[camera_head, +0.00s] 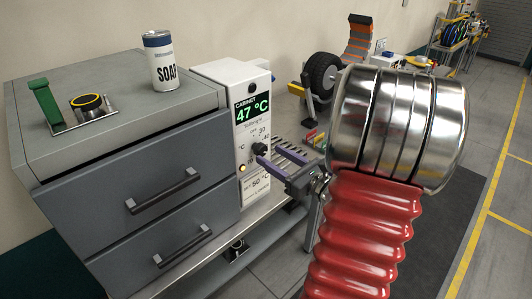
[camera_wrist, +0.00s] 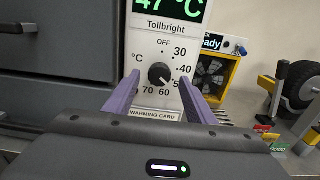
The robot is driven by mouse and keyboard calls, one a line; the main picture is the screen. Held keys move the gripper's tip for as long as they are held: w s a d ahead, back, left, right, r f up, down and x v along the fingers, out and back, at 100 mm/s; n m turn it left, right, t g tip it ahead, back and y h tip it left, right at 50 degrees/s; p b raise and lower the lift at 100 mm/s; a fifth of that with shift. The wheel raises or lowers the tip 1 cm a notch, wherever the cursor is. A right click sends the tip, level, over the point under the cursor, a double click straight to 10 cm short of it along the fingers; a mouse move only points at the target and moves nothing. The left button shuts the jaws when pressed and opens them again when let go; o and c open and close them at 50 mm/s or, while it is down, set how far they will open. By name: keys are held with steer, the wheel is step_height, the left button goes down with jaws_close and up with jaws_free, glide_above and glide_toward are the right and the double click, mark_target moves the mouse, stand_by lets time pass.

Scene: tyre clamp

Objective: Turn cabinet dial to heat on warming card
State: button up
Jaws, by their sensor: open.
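The white cabinet control panel (camera_head: 245,110) has a green display reading 47 °C. Its black dial (camera_wrist: 160,73) sits inside a ring of numbers with OFF at the top and 30 to 70 around it. The dial's white mark appears to point to the lower right, towards 50, but is small. The warming card (camera_wrist: 155,115) is below the dial, mostly hidden by my gripper in the wrist view; in the head view its text reads 50 °C. My gripper (camera_wrist: 159,84) is open, its purple fingers either side of the dial; contact cannot be told. The dial also shows in the head view (camera_head: 259,149).
A grey drawer cabinet (camera_head: 130,155) adjoins the panel on the left, with a soap can (camera_head: 160,60) on top. A yellow fan box (camera_wrist: 215,72) and a tyre (camera_head: 322,74) stand to the right. A lit amber lamp (camera_head: 243,168) is below the dial.

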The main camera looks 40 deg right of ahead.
mark_target(263, 151)
steer(key=shift+w+a, duration=0.1)
steer(key=shift+w, duration=1.7)
steer(key=shift+c, duration=0.6)
steer(key=c, duration=0.9)
